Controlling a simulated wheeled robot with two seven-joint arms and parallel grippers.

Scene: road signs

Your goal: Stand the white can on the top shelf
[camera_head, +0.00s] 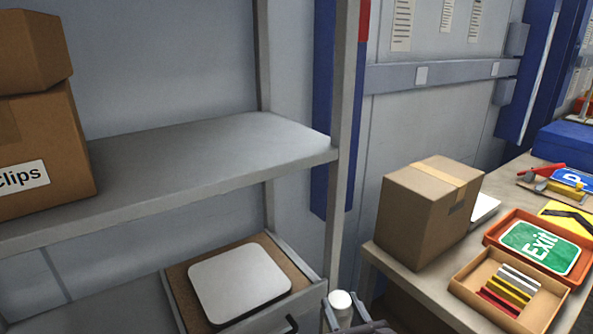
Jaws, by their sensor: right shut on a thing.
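The white can (341,302) is at the bottom centre, with its round top showing between the two fingers of my right gripper (343,311). My right gripper is shut on the can, which looks upright. The can is below the level of the top shelf (230,140) and to the right of it in the picture. The shelf is a grey board, bare in its middle and right part. My left gripper is not in view.
Cardboard boxes (40,140) stand stacked on the shelf's left end. A grey post (343,120) rises at its right front corner. Below is a cork-lined drawer (178,290) holding a white plate (238,282). A table at right holds a carton (425,212) and trays.

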